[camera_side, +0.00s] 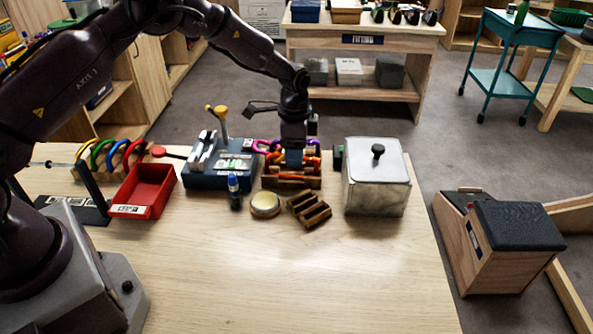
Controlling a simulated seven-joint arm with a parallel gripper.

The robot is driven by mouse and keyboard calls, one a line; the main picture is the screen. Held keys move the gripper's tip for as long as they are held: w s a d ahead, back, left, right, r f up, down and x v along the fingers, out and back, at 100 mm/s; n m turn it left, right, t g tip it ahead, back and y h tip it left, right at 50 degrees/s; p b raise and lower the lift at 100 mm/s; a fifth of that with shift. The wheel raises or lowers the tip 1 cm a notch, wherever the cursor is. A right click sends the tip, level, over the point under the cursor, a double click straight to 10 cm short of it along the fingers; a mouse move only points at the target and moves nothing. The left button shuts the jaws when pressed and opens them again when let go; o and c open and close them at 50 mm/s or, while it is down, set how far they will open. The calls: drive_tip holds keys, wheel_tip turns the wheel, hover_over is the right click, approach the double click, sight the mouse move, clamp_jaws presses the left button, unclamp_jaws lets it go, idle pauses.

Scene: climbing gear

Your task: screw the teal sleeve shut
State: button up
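My gripper (293,152) points straight down over a small wooden rack (291,183) near the back of the table. The rack holds several brightly coloured pieces of gear, with a purple one (262,146) at its left and orange and red parts beside it. A small blue-teal patch shows right at my gripper's tip among these pieces. I cannot tell whether it is the teal sleeve or part of my gripper. The fingers are too small and too covered to show whether they are open or shut.
The table's front (290,285) is clear.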

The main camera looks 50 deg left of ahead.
drive_tip(key=shift+s+d, duration=1.05)
drive_tip(key=shift+d, duration=0.05)
idle(0.6)
drive_tip(key=shift+f, duration=0.2)
drive_tip(key=shift+s+d+f, duration=0.1)
drive_tip(key=shift+f, duration=1.25)
drive_tip(key=shift+w+a+r, duration=0.1)
drive_tip(key=shift+w+a, duration=1)
drive_tip(key=shift+r, duration=0.1)
